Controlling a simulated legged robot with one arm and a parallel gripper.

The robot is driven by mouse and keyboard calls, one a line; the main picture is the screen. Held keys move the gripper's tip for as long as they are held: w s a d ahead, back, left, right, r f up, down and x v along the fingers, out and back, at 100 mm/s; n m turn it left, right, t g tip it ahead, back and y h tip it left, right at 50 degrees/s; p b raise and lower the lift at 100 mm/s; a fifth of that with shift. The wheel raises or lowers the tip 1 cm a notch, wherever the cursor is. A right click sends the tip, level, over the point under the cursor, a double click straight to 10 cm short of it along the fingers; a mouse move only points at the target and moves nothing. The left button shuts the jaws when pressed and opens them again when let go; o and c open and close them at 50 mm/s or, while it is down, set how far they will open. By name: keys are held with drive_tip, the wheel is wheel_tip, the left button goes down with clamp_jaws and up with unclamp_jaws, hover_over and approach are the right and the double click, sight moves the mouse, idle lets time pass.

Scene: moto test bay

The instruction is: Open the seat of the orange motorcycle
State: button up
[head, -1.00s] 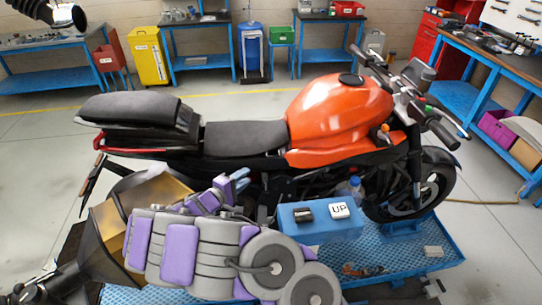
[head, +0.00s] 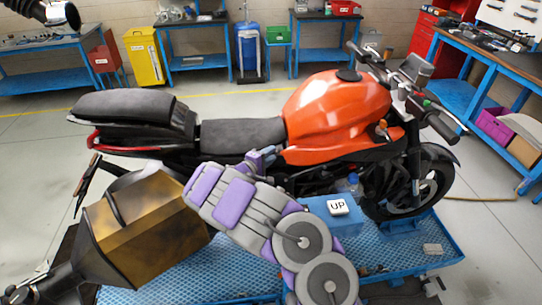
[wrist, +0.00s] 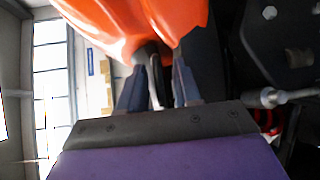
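The orange motorcycle (head: 335,112) stands upright on a blue platform, its front wheel to the right. Its black front seat (head: 240,135) lies behind the orange tank, and the black rear seat (head: 125,106) rises higher at the left. My gripper (head: 268,156) is at the bike's near side, just below the front seat and tank edge. In the wrist view my gripper (wrist: 157,88) has its two fingers apart, with a dark narrow part between or behind them. The orange bodywork (wrist: 130,22) is just beyond the fingertips. I cannot tell whether the fingers touch the bike.
A blue box (head: 345,228) with a white UP button (head: 338,207) stands on the blue platform (head: 420,250), close beside my arm. A workbench with tools (head: 490,60) stands at the right. A yellow bin (head: 145,58) and more benches line the back wall. Open floor lies behind the bike.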

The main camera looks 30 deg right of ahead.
drive_tip(key=shift+w+d, duration=0.15)
drive_tip(key=shift+d, duration=0.3)
clamp_jaws()
drive_tip(key=shift+f, duration=0.1)
